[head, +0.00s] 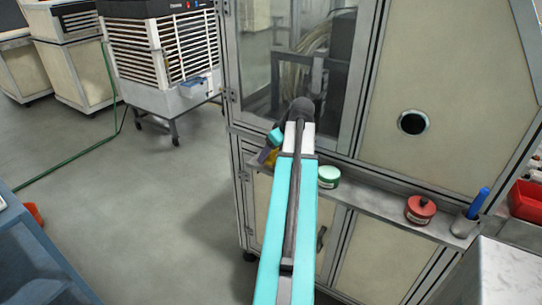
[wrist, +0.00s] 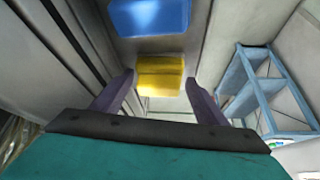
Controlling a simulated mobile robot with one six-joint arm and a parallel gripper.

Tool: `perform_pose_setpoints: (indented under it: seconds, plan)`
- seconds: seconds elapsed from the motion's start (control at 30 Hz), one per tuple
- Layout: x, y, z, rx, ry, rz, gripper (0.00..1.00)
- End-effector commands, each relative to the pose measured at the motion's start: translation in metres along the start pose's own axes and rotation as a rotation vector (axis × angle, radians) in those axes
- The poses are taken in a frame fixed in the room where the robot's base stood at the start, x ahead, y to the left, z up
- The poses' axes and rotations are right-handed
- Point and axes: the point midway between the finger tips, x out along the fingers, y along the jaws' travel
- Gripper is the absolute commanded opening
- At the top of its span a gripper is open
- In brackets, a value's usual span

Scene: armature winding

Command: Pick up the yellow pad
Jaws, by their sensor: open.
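The yellow pad (wrist: 161,76) sits in the upper middle of the wrist view, ahead of the fingertips and roughly centred between them. My gripper (wrist: 160,82) is open, with one dark finger on each side of the pad's near edge. Whether the fingers reach alongside the pad is hard to tell. My arm hides most of that spot and the gripper's fingers in the head view.
A blue block (wrist: 154,18) lies just beyond the pad. The ledge (head: 375,203) also carries a green-lidded jar (head: 328,177), a red tin (head: 420,209) and a cup (head: 463,226) with a blue handle. The cabinet (head: 428,110) rises directly behind. Open floor lies left.

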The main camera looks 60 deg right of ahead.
Motion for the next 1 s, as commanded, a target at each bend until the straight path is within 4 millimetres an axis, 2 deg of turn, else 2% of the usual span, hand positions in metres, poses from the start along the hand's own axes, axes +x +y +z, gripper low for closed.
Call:
perform_pose_setpoints:
  seconds: [0.17,0.67,0.9,1.0]
  plan:
    - [0.0064,-0.0003,-0.0001,-0.001,0.0,0.0,0.67]
    - [0.0064,-0.0007,-0.0003,-0.001,0.0,0.0,0.67]
    - [0.0064,-0.0009,-0.0006,-0.001,0.0,0.0,0.33]
    - [0.0064,-0.0009,-0.0006,-0.001,0.0,-0.001,0.33]
